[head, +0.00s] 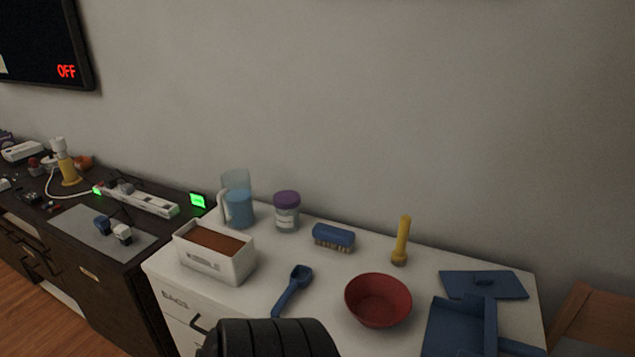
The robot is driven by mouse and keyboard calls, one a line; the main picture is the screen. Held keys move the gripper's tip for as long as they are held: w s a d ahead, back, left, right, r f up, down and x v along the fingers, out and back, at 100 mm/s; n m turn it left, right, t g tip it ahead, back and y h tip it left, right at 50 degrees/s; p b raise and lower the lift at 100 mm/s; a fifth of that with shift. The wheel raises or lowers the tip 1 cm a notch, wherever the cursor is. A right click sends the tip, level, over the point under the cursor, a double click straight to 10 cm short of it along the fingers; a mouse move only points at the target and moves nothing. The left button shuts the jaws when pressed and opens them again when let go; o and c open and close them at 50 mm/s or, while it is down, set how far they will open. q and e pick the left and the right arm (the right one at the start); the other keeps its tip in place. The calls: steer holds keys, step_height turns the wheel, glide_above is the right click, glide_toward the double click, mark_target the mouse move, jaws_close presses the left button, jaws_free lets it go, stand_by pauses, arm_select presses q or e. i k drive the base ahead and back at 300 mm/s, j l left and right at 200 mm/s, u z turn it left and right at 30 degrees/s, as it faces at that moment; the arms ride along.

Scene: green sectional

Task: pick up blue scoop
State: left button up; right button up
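The blue scoop (292,288) lies on the white cabinet top (333,278). Its bowl end points away toward the back and its handle runs toward the front edge, between a white box and a red bowl. A dark ribbed rounded part, probably of my own arm, shows at the bottom edge just in front of the scoop's handle. No gripper fingers are visible in the head view.
Around the scoop stand the white box (240,266) with brown contents, the red bowl (378,302), a blue brush (333,235), a purple-lidded jar (286,215), a measuring jug (237,203) and a yellow flashlight (402,240). A blue dustpan-like piece (455,325) lies at right.

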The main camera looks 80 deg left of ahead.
mark_target(300, 276)
steer(key=u, duration=2.55)
